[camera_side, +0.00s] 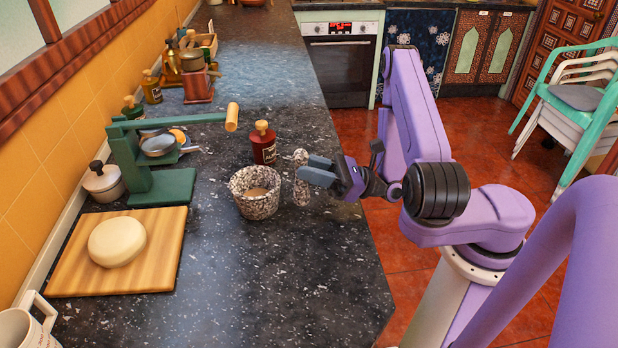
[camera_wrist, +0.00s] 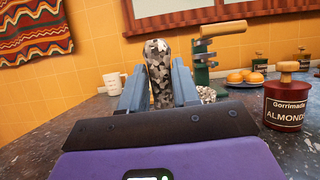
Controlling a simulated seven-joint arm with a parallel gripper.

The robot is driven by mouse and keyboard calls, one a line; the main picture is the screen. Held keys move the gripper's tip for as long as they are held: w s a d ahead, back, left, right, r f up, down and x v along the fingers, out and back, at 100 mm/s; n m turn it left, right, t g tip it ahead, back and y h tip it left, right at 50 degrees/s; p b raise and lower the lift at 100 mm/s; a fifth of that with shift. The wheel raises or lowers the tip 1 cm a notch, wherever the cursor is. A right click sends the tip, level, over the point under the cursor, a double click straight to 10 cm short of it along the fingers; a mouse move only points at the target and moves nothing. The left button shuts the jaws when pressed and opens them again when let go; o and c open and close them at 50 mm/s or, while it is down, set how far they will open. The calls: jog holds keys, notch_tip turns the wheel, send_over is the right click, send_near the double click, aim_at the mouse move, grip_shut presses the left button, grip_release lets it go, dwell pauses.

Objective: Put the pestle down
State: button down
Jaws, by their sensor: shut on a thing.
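The pestle (camera_side: 301,190) is grey, speckled and upright, just right of the mortar. My gripper (camera_side: 312,169) is shut on the pestle, coming in from the right. In the wrist view the pestle (camera_wrist: 159,70) stands between the two blue-grey fingers of my gripper (camera_wrist: 158,92), its rounded top above them. I cannot tell whether its lower end touches the counter. The speckled mortar (camera_side: 256,207) stands on the dark counter with brownish contents inside. A small part of the mortar (camera_wrist: 207,95) shows behind the right finger in the wrist view.
A red-brown bottle (camera_side: 264,148) with a cork-coloured top stands behind the mortar. A green press (camera_side: 160,188) and a wooden board (camera_side: 75,271) with pale round dough lie to the left. The dark counter (camera_side: 290,290) is clear in front of the mortar and pestle.

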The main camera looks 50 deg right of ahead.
jog(key=shift+f, duration=1.35)
jog(key=shift+f, duration=0.15)
jog(key=c, duration=0.8)
grip_release()
